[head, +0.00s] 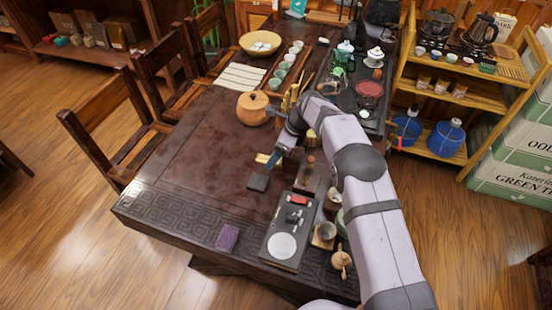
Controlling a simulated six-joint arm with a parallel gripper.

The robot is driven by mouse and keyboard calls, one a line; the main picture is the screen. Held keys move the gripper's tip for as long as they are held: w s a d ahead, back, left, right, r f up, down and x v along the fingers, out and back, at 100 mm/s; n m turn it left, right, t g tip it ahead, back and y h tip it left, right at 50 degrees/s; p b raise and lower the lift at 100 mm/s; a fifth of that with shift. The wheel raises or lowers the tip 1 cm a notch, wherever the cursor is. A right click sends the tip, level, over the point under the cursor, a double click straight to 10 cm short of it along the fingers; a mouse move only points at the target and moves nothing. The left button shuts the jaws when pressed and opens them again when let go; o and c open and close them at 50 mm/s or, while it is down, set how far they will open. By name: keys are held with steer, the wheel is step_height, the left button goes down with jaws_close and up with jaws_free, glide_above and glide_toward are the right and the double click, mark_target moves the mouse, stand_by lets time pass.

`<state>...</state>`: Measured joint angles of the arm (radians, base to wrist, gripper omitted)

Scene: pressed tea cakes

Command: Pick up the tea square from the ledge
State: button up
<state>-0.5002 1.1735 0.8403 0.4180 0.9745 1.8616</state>
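A small dark square block (258,182) is by the end of my arm, above or on the table top; I cannot tell whether it touches the table or is part of my gripper. A purple square block (227,238) lies flat on the carved front border of the table (165,207), well apart from my gripper. My gripper (270,167) hangs low over the middle of the table, next to the dark block. Its fingers are small and partly hidden by my arm, so their opening is unclear. I cannot tell for sure which block is the tea square.
A black tray with a white disc (282,246) lies right of the purple block. Cups and a small gourd-like pot (341,260) stand beyond it. An orange teapot (252,108) stands behind my gripper. The table's left middle is clear. Chairs stand along the left.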

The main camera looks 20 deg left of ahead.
steer(key=shift+a+f, duration=0.1)
steer(key=shift+f, duration=0.1)
steer(key=c, duration=1.1)
steer(key=shift+r, duration=0.15)
